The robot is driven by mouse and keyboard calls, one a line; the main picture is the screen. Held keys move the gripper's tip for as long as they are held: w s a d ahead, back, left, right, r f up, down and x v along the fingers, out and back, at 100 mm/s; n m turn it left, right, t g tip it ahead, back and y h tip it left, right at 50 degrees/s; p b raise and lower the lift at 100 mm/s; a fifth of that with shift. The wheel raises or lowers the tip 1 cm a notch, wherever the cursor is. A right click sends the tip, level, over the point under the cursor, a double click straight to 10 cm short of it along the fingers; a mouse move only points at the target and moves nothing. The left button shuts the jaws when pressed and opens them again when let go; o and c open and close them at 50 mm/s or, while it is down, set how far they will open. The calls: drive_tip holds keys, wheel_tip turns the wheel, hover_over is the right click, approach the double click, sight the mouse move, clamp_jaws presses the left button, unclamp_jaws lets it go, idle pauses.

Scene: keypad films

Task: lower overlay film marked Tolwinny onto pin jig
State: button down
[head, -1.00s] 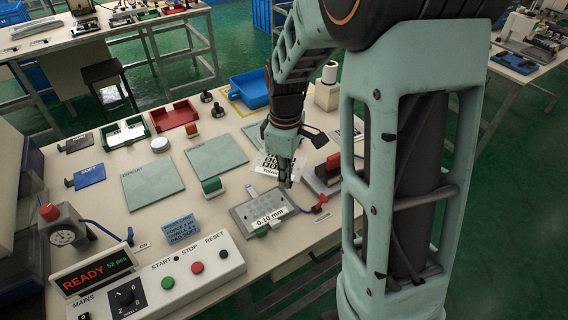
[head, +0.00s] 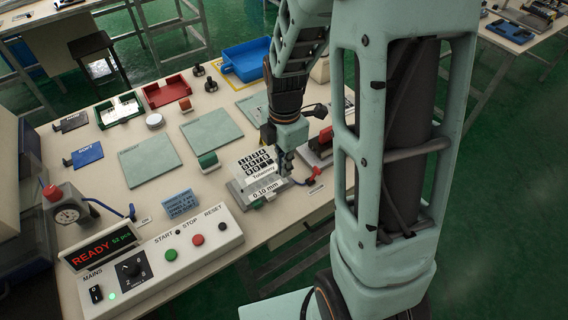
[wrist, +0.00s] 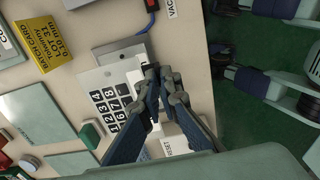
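The film marked Tolwinny (head: 258,163), white with black number keys, is over the back part of the grey pin jig (head: 238,196). My gripper (head: 287,170) is at the film's right edge and looks shut on it. In the wrist view the fingers (wrist: 164,82) are close together beside the film's keys (wrist: 106,104), with part of the jig's grey plate (wrist: 92,80) showing past it. I cannot tell whether the film touches the jig. The pins are hidden. A 0.10 mm label (head: 265,190) is at the jig's front.
The control box (head: 165,262) with start, stop and reset buttons stands in front. A yellow batch card (wrist: 38,38) shows in the wrist view. Flat green plates (head: 150,160) lie further left.

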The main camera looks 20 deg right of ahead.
drive_tip(key=shift+f+b, duration=2.35)
drive_tip(key=shift+f, duration=0.55)
drive_tip(key=shift+f+b, duration=0.75)
drive_tip(key=shift+f, duration=0.3)
drive_tip(key=c, duration=2.1)
unclamp_jaws()
wheel_tip(320, 180, up, 12)
drive_tip(key=shift+r, duration=0.1)
